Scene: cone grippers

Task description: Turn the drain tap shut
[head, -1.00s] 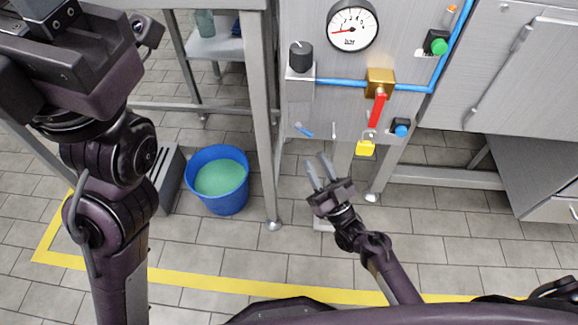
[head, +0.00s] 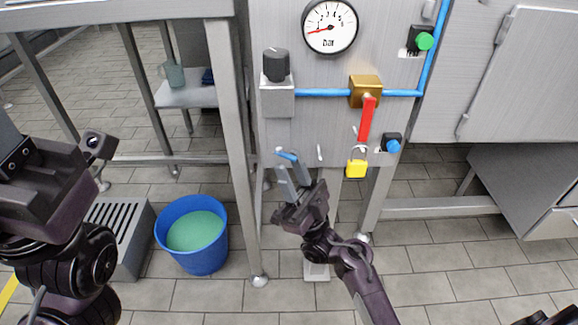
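A grey steel panel (head: 335,135) carries the fittings. A small blue lever (head: 287,156), which may be the drain tap, sits low at its left and slants down to the right; no label shows. A red lever (head: 366,122) hangs down from a brass valve block (head: 366,92), with a yellow padlock (head: 356,169) at its lower end. My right gripper (head: 290,168) is open, its fingers pointing up just below the blue lever. I cannot tell whether they touch it. My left gripper (head: 40,180) is cut off at the left edge; its fingers do not show clearly.
A pressure gauge (head: 330,27), black knob (head: 276,65), green button (head: 425,41) and blue button (head: 392,143) are on the panel, with a blue pipe (head: 320,92). A blue bucket (head: 193,258) of greenish liquid stands on the floor left of a table leg (head: 243,170).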

